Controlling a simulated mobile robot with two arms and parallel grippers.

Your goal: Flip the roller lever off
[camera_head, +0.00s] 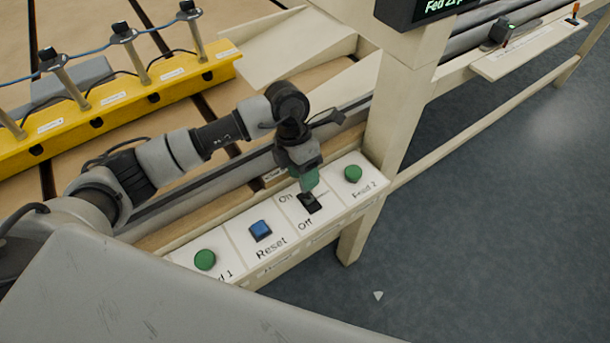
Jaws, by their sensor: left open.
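The roller lever (309,204) is a small black switch on the white control panel (332,222), with "On" printed at its upper left and "Off" at its lower left. My left gripper (309,180) has green fingertips and points down at the lever, right above or against it. Whether the fingers touch the lever cannot be told. The gripper is open, though the gap between the fingers hardly shows. The fingers partly hide the lever, so its tilt is unclear. My right gripper is out of view.
A blue Reset button (260,230) and green feed buttons, one at right (353,174) and one at left (205,260), flank the lever. A cream post (403,95) rises to the right of the panel. A yellow rail (120,103) lies behind my arm. Open floor (480,220) is at right.

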